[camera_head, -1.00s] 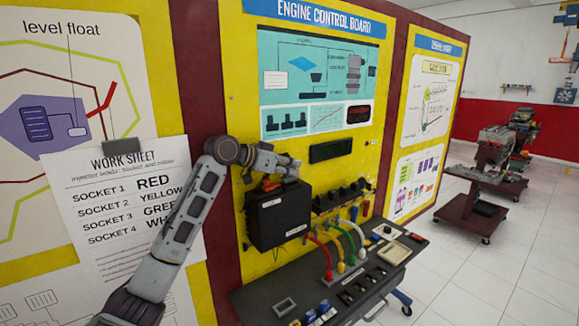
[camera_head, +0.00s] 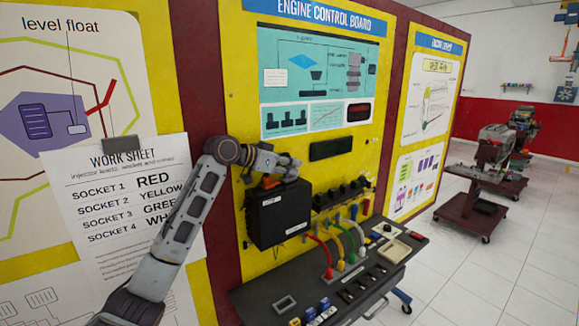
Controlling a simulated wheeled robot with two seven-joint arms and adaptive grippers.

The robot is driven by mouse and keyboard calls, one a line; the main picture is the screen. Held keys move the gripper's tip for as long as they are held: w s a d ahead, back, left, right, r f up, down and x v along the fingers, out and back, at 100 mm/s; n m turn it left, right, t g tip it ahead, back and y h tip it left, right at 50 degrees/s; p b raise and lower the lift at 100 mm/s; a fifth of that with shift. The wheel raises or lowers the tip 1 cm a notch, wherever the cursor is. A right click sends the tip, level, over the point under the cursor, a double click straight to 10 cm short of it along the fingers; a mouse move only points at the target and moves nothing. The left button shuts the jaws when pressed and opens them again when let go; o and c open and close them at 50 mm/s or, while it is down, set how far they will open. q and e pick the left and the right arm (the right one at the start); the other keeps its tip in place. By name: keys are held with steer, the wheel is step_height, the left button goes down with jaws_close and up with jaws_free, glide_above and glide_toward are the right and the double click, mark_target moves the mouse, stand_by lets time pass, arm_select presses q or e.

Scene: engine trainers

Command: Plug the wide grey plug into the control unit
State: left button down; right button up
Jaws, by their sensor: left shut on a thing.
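A black box (camera_head: 281,218) with a small white label hangs on the yellow board under the engine control diagram; it looks like the control unit. My left gripper (camera_head: 286,171) is at the top of this box, with its arm coming in from the lower left. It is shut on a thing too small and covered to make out. A small orange part (camera_head: 268,183) shows at the box's top edge, just below the gripper. I cannot make out the wide grey plug or whether it touches the box. My right gripper is not in view.
Red (camera_head: 327,262), yellow, green and white leads run from a black socket row (camera_head: 343,195) to the dark shelf (camera_head: 262,300) below. Small coloured parts (camera_head: 318,314) lie at the shelf's front. A paper work sheet (camera_head: 125,210) hangs left. A red trolley (camera_head: 475,200) stands far right; the floor between is clear.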

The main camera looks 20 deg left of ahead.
arm_select(q)
steer(key=shift+f, duration=0.35)
stand_by(0.3)
steer(key=shift+f, duration=0.25)
stand_by(0.4)
steer(key=c, duration=1.6)
jaws_free()
steer(key=shift+o, duration=0.2)
steer(key=shift+s+a+r, duration=0.1)
steer(key=shift+r, duration=0.05)
steer(key=shift+s+a+r, duration=0.3)
steer(key=shift+s, duration=0.1)
steer(key=shift+r+p+v, duration=0.15)
steer(key=shift+p+v, duration=0.1)
steer(key=shift+v, duration=0.6)
steer(key=shift+r+p+v, duration=0.15)
steer(key=shift+p+v, duration=0.1)
steer(key=shift+v, duration=0.6)
steer(key=shift+w, duration=0.1)
